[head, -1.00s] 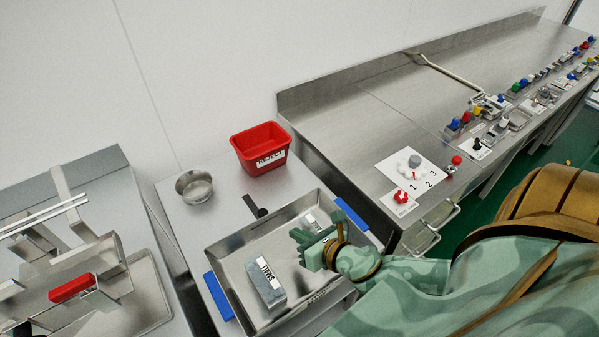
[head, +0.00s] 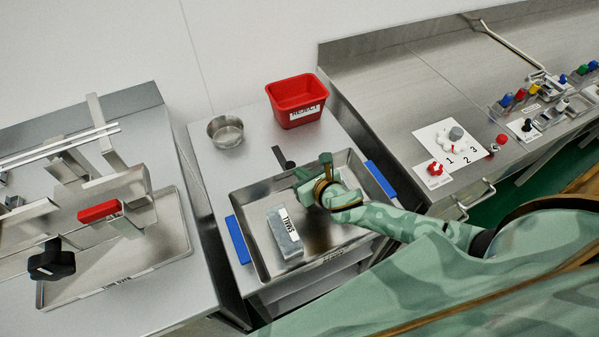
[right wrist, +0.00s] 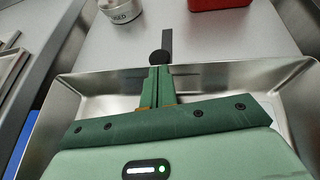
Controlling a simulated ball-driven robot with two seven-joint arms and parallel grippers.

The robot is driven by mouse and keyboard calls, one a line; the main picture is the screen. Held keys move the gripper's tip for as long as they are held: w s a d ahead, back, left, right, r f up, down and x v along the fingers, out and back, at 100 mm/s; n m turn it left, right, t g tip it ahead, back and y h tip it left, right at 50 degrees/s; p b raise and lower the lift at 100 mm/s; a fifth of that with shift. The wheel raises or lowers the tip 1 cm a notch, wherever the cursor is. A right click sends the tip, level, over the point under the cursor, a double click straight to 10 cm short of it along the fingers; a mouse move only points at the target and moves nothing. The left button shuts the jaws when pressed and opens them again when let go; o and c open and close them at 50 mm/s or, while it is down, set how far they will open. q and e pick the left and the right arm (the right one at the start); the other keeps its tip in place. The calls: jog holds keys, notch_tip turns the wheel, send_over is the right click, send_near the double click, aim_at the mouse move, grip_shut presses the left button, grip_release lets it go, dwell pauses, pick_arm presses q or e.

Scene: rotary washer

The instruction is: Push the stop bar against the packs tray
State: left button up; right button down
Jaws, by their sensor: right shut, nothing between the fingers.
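The packs tray (head: 262,262) is a shallow steel tray with blue handles on its left and right sides. A grey pack marked SMALL (head: 285,233) lies in it. The stop bar (head: 284,160), a short black bar with a round end, is at the tray's far edge. It also shows in the right wrist view (right wrist: 167,42), just beyond my fingertips. My right gripper (head: 301,174) is shut and empty over the far part of the tray. Its closed fingers (right wrist: 158,84) point at the bar's round end; I cannot tell whether they touch. My left gripper is out of view.
A red REJECT bin (head: 297,103) and a steel bowl (head: 225,131) stand behind the tray. At right is a counter with a numbered dial panel (head: 452,142). At left is a steel station with a red block (head: 99,211) and a black knob (head: 52,260).

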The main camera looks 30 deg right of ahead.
jog(key=shift+w, duration=0.4)
